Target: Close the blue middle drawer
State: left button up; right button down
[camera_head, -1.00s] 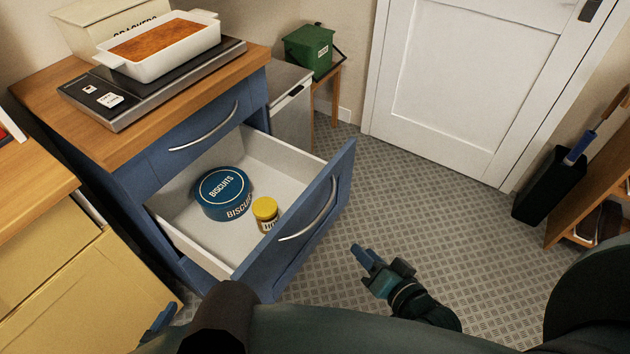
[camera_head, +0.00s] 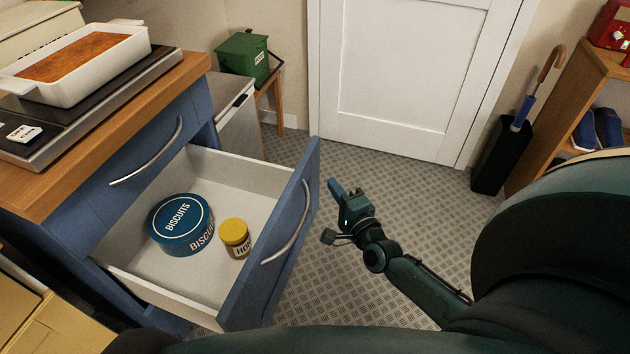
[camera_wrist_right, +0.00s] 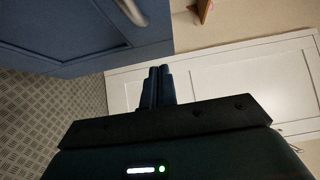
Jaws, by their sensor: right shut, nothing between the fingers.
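The blue middle drawer (camera_head: 275,250) is pulled well out of the blue cabinet (camera_head: 70,225). A blue round biscuit tin (camera_head: 180,224) and a small jar with a yellow lid (camera_head: 235,238) stand inside it. Its front has a curved silver handle (camera_head: 291,232). My right gripper (camera_head: 335,188) is shut and empty, to the right of the drawer front and apart from it. In the right wrist view the shut fingers (camera_wrist_right: 158,85) point ahead, with a blue panel and part of a silver handle (camera_wrist_right: 130,10) at upper left. My left gripper is not in view.
A white dish (camera_head: 78,62) of baked food sits on a dark appliance on the cabinet top. A green box (camera_head: 243,56) stands on a small wooden stand behind. A black umbrella stand (camera_head: 497,155) is at right. Patterned floor (camera_head: 400,190) is clear up to the white door (camera_head: 405,70).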

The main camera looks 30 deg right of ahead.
aim_at(307, 170)
jog(key=w, duration=0.1)
jog(key=w+a, duration=0.1)
jog(key=w, duration=0.1)
jog(key=w+a, duration=0.1)
jog(key=shift+w+a, duration=0.25)
jog(key=shift+w, duration=0.1)
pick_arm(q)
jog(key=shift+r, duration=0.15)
pick_arm(e)
jog(key=shift+w, duration=0.1)
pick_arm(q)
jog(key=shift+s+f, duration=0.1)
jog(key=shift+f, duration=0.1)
pick_arm(e)
jog(key=shift+a, duration=0.15)
